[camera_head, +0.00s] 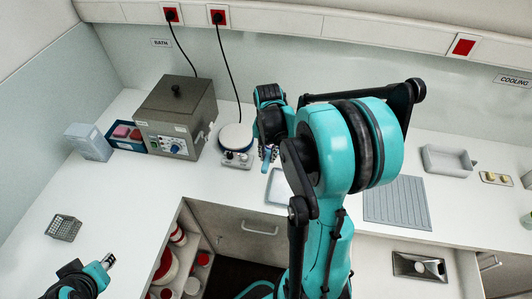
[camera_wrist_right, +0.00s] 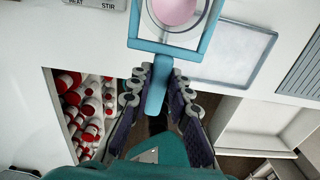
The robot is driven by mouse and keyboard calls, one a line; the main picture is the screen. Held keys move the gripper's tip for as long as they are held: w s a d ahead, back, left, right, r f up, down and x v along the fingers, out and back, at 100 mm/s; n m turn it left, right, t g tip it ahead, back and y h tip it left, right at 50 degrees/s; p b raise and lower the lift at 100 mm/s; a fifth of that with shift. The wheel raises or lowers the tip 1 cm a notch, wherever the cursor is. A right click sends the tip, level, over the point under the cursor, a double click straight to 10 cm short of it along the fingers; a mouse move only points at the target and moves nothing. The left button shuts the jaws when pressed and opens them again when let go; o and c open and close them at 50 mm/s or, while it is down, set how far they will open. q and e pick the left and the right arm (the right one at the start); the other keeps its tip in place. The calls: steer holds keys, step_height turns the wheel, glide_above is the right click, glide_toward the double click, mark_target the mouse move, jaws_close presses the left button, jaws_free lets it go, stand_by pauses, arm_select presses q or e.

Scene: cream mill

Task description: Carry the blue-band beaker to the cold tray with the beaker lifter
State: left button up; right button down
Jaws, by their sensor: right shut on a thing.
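My right gripper (camera_wrist_right: 155,88) is shut on the blue handle of the beaker lifter (camera_wrist_right: 158,92). The lifter's square blue frame surrounds a round beaker (camera_wrist_right: 174,12) with pink contents, cut by the top edge of the wrist view. Its band cannot be made out, nor whether it hangs clear of the counter. In the head view a bit of the lifter (camera_head: 266,160) shows below my right gripper (camera_head: 268,150); my arm hides much there. A grey tray (camera_head: 430,162) stands at the right below the COOLING sign. My left gripper (camera_head: 108,261) is at the lower left, away from these.
A hot plate stirrer (camera_head: 238,158) stands left of my right gripper, beside the water bath (camera_head: 176,115). A shallow pale tray (camera_head: 276,190) and a ribbed grey mat (camera_head: 398,203) lie on the counter. A wire basket (camera_head: 64,227) stands left. Red-capped containers fill the shelf below.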

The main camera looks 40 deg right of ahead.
steer(key=s+d+f, duration=0.2)
steer(key=s, duration=1.3)
steer(key=shift+s+d, duration=0.2)
steer(key=shift+d, duration=0.05)
stand_by(1.2)
steer(key=shift+f, duration=0.1)
steer(key=shift+f+b, duration=2.2)
steer(key=shift+b, duration=0.1)
steer(key=shift+f, duration=0.2)
steer(key=shift+f+b, duration=0.35)
steer(key=shift+b, duration=0.15)
steer(key=shift+f+b, duration=1.55)
steer(key=shift+f, duration=0.05)
stand_by(0.4)
